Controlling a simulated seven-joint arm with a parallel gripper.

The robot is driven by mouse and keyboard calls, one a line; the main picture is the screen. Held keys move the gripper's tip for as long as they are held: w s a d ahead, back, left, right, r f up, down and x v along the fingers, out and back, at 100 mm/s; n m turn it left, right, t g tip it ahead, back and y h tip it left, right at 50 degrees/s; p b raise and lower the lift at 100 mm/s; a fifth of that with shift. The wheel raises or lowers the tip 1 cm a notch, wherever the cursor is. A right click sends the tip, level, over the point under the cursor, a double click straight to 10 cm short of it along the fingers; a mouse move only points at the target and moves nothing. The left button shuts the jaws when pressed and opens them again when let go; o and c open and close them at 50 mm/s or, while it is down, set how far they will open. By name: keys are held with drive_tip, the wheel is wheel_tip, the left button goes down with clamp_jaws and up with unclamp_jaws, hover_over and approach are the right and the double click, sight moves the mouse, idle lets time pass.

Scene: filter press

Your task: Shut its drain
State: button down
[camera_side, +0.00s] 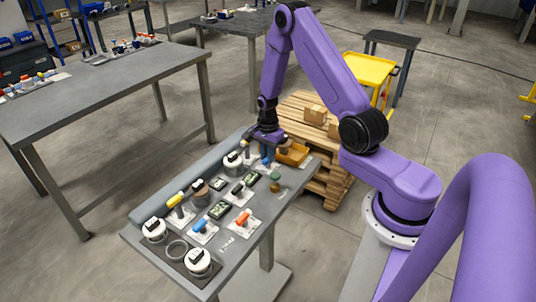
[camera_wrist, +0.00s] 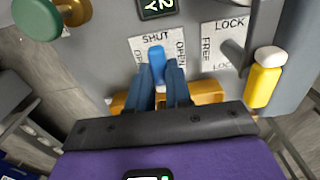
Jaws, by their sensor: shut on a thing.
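The drain lever is a blue handle (camera_wrist: 157,62) on a white plate (camera_wrist: 140,50) lettered SHUT at the top and OPEN at the sides in the wrist view. Its visible end lies just under the word SHUT. Its lower part is hidden between my fingers. My gripper (camera_wrist: 165,82) has its two dark blue fingers closed on either side of the blue handle. In the side view my gripper (camera_side: 266,141) is low over the far end of the grey bench (camera_side: 213,265), with the blue handle (camera_side: 266,157) under it.
An orange tray (camera_side: 293,154) sits close beside the lever. A green knob (camera_wrist: 37,18) and a small dark display (camera_wrist: 157,8) are nearby. A LOCK/FREE plate (camera_wrist: 222,45) and a yellow, white-topped part (camera_wrist: 264,78) stand to the right. Several other controls crowd the bench.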

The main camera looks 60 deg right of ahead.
idle(0.3)
drive_tip(key=c, duration=1)
unclamp_jaws()
drive_tip(key=shift+c, duration=0.2)
wheel_tip(320, 180, up, 18)
drive_tip(key=shift+f, duration=0.25)
